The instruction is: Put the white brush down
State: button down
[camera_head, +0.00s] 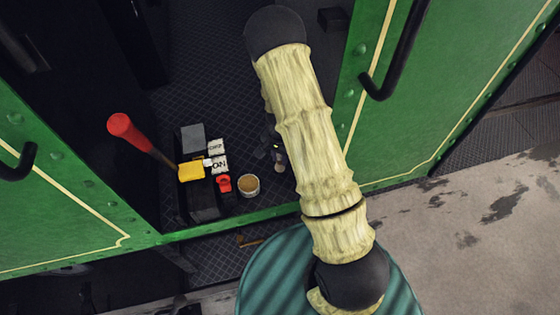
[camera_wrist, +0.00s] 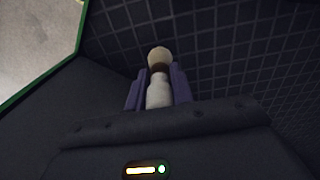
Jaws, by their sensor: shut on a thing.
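In the wrist view the white brush (camera_wrist: 158,92) sits between the two fingers of my gripper (camera_wrist: 159,80). The fingers are shut on it, and a brown band and a pale rounded end show past them. In the head view my gripper (camera_head: 268,148) is a dark shape just left of my arm, over the dark patterned floor inside the green doorway. A small pale tip beside it may be the brush's end. Most of the brush is hidden there. I cannot tell if the brush touches the floor.
Left of my gripper stand a round tin (camera_head: 249,186), a red object (camera_head: 224,183), white labelled blocks (camera_head: 220,164), a yellow block (camera_head: 191,171) and a red-handled tool (camera_head: 122,125). Green panels flank the doorway. Patterned floor (camera_head: 225,105) behind these things is clear.

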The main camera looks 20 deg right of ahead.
aim_at(280, 162)
jog(key=shift+f+p, duration=0.3)
jog(key=shift+f, duration=1.2)
jog(key=shift+f, duration=0.15)
jog(key=c, duration=1.2)
grip_release()
notch_tip(280, 162, up, 12)
jog(key=b, duration=0.3)
jog(key=shift+s, duration=0.1)
jog(key=shift+r, duration=0.25)
